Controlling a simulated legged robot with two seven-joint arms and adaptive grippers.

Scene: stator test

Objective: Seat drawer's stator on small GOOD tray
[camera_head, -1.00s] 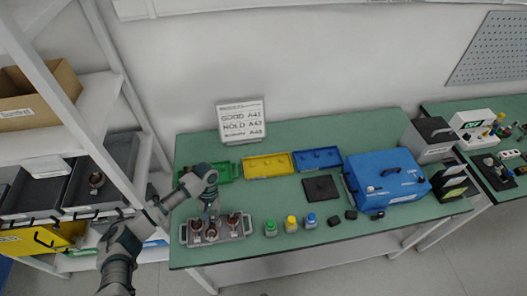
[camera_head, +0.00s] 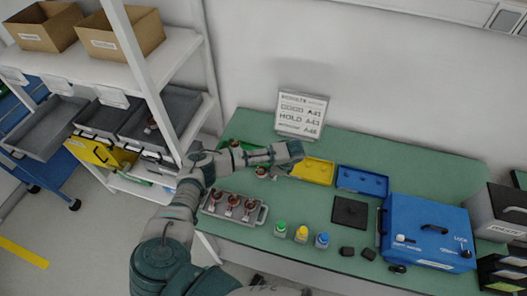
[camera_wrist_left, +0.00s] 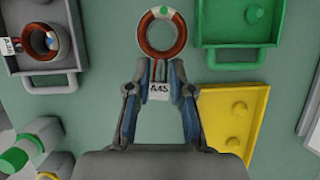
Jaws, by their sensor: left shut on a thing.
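My left gripper (camera_head: 270,171) is shut on a stator (camera_head: 262,173), a copper-brown ring. In the left wrist view, the fingers (camera_wrist_left: 157,95) close around its leads beside a white A45 tag (camera_wrist_left: 159,91), and the ring (camera_wrist_left: 161,52) sticks out past the fingertips. The stator is over the green bench between the grey tray and the small green tray (camera_wrist_left: 203,30); the height above the bench is unclear. My forearm partly hides the green tray (camera_head: 229,160) in the head view. Another stator (camera_head: 151,127) lies in a grey shelf bin. My right gripper is not in view.
A grey tray (camera_head: 262,215) holds three stators. A yellow tray (camera_head: 315,172) and a blue tray (camera_head: 362,181) stand right of the green one. A blue case (camera_head: 425,225) is at right.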

